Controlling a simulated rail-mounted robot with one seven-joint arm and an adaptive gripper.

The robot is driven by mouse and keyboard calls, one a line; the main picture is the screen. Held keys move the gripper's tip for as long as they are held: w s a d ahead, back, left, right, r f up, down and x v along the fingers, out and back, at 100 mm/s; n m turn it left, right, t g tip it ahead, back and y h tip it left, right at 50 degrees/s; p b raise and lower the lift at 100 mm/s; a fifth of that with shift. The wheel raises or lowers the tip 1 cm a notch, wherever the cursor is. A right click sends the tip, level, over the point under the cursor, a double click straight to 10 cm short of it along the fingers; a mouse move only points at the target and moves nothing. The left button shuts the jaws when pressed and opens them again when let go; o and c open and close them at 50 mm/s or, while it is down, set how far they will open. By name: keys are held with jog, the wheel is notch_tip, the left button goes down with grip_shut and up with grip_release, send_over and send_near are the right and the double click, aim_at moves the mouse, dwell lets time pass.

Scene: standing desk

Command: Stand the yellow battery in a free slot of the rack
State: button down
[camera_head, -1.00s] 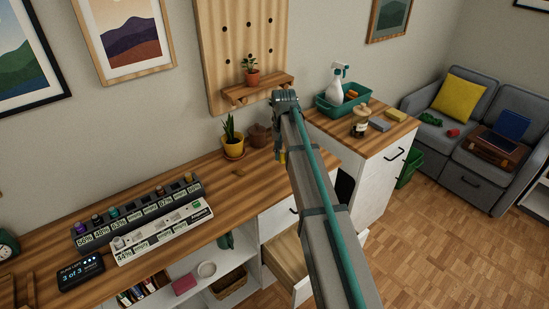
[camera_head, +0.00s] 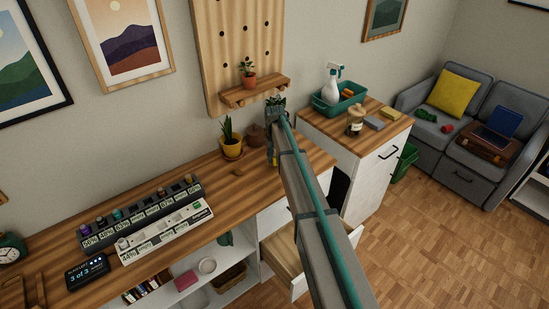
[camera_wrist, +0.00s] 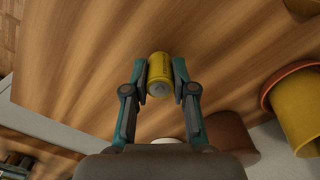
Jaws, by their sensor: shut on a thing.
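The yellow battery (camera_wrist: 160,66) is between the two fingers of my gripper (camera_wrist: 160,76) in the wrist view, with one round end towards the camera. My gripper is shut on it, above the wooden desk top. In the head view my gripper (camera_head: 272,156) is over the desk's right part, mostly behind my arm, and the battery cannot be made out there. The black rack (camera_head: 140,222) stands at the left of the desk with several batteries in it. The white rack (camera_head: 165,232) stands in front of it, with several slots labelled empty and a battery at its left end.
A yellow plant pot (camera_head: 232,148) and a brown pot (camera_head: 257,136) stand left of my gripper by the wall. A small display (camera_head: 85,271) reading "3 of 3" lies left of the racks. The desk between the pots and racks is mostly clear. A drawer (camera_head: 285,259) is open below.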

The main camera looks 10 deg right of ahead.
jog(key=shift+f, duration=0.5)
jog(key=shift+f, duration=0.2)
jog(key=c, duration=0.9)
grip_release()
jog(key=shift+c, duration=0.2)
jog(key=shift+r, duration=0.15)
notch_tip(320, 180, up, 11)
jog(key=b, duration=0.4)
jog(key=shift+r, duration=0.1)
jog(key=shift+o, duration=0.5)
jog(key=shift+r, duration=0.45)
